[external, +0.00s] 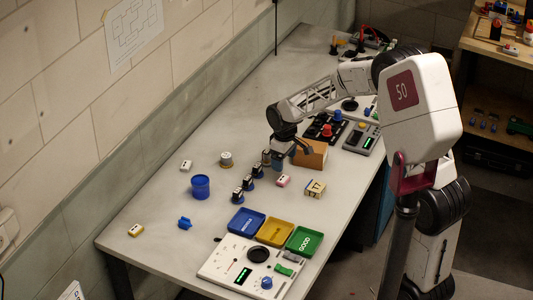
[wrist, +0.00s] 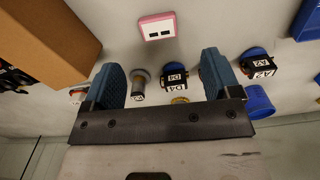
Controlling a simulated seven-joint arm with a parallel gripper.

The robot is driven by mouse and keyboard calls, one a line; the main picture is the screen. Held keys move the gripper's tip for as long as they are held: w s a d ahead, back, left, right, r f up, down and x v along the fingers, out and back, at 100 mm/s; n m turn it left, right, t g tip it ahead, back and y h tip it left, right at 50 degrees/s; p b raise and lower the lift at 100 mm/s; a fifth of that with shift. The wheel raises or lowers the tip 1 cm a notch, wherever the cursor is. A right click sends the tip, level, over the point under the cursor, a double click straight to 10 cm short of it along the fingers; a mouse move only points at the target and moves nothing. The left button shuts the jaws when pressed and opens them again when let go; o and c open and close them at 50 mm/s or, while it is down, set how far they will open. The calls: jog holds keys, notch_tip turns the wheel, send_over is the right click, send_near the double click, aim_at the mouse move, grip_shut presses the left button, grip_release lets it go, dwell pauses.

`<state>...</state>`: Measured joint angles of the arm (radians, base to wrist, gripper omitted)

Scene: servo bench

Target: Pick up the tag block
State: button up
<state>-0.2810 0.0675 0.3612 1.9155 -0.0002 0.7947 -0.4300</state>
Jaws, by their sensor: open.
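A small light-wood block with dark marks on it, which looks like the tag block (external: 315,190), sits on the bench right of the servos in the external view. I cannot make it out in the wrist view. My gripper (external: 283,160) is above the bench, left of the orange-brown box and behind the block. In the wrist view my gripper (wrist: 162,72) is open, with two blue pads wide apart and nothing held. A servo labelled D4 (wrist: 173,78) and a grey cylinder (wrist: 139,85) show between the pads, below them.
The orange-brown box (external: 311,154) stands close beside my gripper. A pink-edged white block (external: 283,180) lies near the tag block. Blue (external: 246,232), yellow and green trays lie at the front. A blue cup (external: 200,187) stands left. Bench around the tag block is fairly clear.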

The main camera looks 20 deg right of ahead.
aim_at(282, 178)
jog(key=shift+w+a+f, duration=0.15)
jog(key=shift+a+f, duration=0.05)
jog(key=shift+f, duration=0.05)
jog(key=shift+f, duration=0.15)
jog(key=shift+f, duration=1.15)
jog(key=shift+f, duration=0.1)
jog(key=shift+w+d+f, duration=0.1)
jog(key=shift+f, duration=1.15)
jog(key=shift+w+f, duration=0.1)
jog(key=shift+f, duration=1.15)
jog(key=shift+c, duration=0.2)
jog(key=c, duration=1)
